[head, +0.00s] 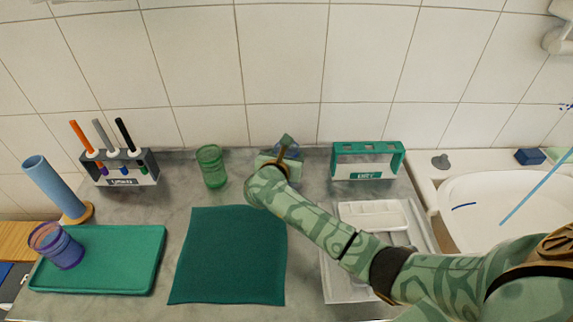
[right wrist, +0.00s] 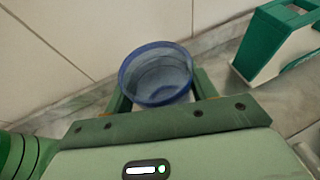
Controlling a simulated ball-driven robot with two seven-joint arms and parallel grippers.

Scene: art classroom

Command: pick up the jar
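A blue-rimmed jar (right wrist: 157,75) stands between the two fingers of my right gripper (right wrist: 162,100) in the right wrist view. The fingers are spread on either side of it; whether they touch it is hard to see. In the head view my right gripper (head: 280,160) is near the back wall, and my own arm hides most of the jar there. A green glass jar (head: 212,168) stands on the counter left of my right gripper. A purple jar (head: 62,248) stands on the green tray at far left. My left gripper is out of view.
The green tray (head: 115,275) and a dark green mat (head: 230,260) lie in front. A green-white rack (head: 367,160) stands close right of my gripper, beside a sink (head: 490,195). The tiled wall is behind.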

